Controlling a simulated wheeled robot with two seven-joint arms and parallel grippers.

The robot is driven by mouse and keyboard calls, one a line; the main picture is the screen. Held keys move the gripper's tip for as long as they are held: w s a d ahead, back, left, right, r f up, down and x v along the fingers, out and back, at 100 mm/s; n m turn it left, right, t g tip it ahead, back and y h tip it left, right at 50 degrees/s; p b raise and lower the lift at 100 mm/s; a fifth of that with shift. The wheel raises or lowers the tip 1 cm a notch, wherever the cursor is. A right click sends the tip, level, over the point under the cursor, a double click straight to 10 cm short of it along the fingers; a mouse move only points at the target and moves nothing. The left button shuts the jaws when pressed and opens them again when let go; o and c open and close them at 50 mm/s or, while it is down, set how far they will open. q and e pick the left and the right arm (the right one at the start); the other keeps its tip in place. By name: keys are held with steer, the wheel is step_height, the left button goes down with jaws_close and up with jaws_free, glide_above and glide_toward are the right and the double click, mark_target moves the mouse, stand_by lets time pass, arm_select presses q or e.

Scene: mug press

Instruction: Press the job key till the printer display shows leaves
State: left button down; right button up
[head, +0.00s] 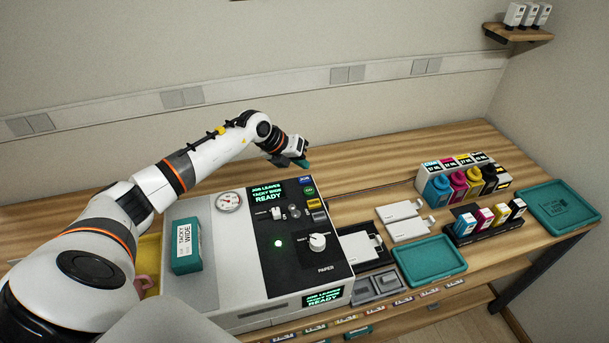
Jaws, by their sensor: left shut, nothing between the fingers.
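The printer (235,265) is a white and black machine on the table. Its rear display (267,193) has green text that appears to read "JOB LEAVES", "TACKY WIDE" and "READY". A second display (323,298) on the front edge seems to show the same words. The small blue key (305,180) at the top right of the panel looks like the job key; its label is too small to be certain. My left gripper (301,163) is shut and empty, above and behind that key, apart from it in the picture. My right gripper is out of view.
A teal box (186,246) labelled "TACKY WIDE" stands on the printer's left. White plates (402,211), a teal tray (430,261) and ink bottles (437,190) are to the right.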

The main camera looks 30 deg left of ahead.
arm_select(q)
step_height(320, 180, up, 3)
steer(key=shift+f+p, duration=0.15)
steer(key=shift+p, duration=0.55)
steer(key=shift+f, duration=0.1)
